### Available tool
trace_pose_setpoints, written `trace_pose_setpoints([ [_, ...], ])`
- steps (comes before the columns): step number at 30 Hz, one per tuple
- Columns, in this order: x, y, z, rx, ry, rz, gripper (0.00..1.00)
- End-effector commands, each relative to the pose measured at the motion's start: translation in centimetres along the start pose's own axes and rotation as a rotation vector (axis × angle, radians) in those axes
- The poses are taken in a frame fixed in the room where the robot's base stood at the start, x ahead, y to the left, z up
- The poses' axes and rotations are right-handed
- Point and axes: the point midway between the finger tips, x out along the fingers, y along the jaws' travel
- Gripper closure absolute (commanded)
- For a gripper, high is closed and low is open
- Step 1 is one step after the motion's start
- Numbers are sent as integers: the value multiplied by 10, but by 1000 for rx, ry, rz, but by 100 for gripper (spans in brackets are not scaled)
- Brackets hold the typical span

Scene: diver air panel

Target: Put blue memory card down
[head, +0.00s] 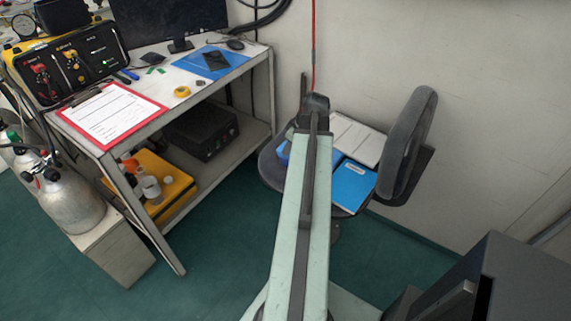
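My gripper (314,104) is at the far end of my outstretched arm, over the office chair in the middle of the view. I see it from behind, so its fingertips and anything between them are hidden. I cannot make out a blue memory card for certain. A small blue item (130,74) lies on the desk beside the control panel, too small to identify. On the chair seat (270,171), a blue notebook (354,185) and an open white book (355,139) lie right of my arm. A bit of blue (284,152) shows left of it.
The desk (207,99) at the left holds a red clipboard (108,114), a yellow tape roll (182,92), a blue mat (192,64) and a monitor. A gas cylinder (72,203) stands at its near end. A dark cabinet (520,275) is at the lower right.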

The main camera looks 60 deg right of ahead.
Motion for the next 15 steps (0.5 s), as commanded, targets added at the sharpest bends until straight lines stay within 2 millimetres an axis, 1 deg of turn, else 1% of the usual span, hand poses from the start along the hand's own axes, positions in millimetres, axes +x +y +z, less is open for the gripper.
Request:
trace_pose_setpoints([
  [1,12,0,2,-1,0,0,80],
  [3,21,1,2,0,0,0,80],
  [9,25,1,1,0,-1,0,80],
  [11,31,1,2,0,-1,0,80],
  [15,56,4,4,-2,-1,-1,80],
])
